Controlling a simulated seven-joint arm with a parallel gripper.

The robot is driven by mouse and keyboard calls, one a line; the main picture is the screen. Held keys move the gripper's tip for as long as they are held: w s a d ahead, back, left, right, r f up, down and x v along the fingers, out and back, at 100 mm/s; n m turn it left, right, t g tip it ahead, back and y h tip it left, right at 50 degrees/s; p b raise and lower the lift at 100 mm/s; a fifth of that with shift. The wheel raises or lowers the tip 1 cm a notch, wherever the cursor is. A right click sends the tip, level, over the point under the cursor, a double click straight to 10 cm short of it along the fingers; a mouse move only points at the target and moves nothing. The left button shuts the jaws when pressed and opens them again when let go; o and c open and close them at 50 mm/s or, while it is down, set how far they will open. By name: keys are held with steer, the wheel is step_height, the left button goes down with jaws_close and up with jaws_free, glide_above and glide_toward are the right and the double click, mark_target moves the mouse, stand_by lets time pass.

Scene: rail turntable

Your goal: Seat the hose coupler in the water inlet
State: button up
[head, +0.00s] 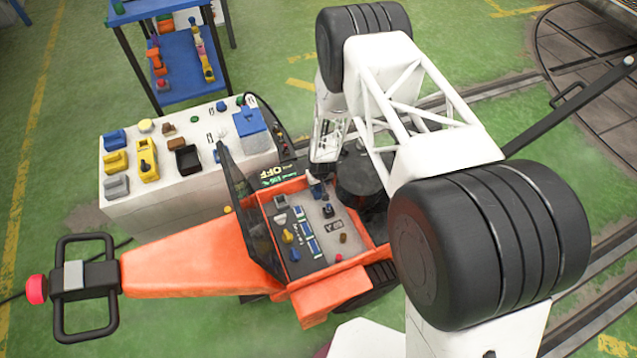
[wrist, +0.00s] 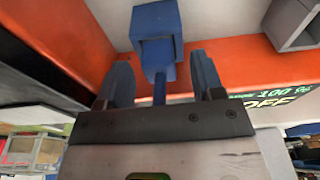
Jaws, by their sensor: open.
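A blue fitting (wrist: 156,22) stands on the pale panel in the wrist view, with a box-shaped blue part and a thin blue stem (wrist: 159,88) in line with it. I cannot tell for certain which of these is the hose coupler and which the water inlet. My gripper (wrist: 160,66) is open, with one dark finger on each side of the stem and a visible gap to both. In the head view my gripper (head: 317,187) is small, low over the inner edge of the orange machine (head: 190,263); the fitting there is hard to make out.
The orange machine's tray holds several small parts (head: 328,211) close to my gripper. A dark display (head: 277,173) reading OFF stands beside it. A white bench (head: 150,203) with coloured blocks is at left, and a blue shelf (head: 183,60) stands behind.

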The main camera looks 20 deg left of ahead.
steer(key=shift+r, duration=0.15)
steer(key=shift+s+d+r, duration=0.15)
steer(key=shift+r, duration=1.1)
steer(key=shift+s+d+r, duration=0.1)
steer(key=shift+d+r, duration=0.05)
steer(key=shift+r, duration=1.1)
steer(key=shift+s+d+r, duration=0.15)
steer(key=shift+r, duration=1.1)
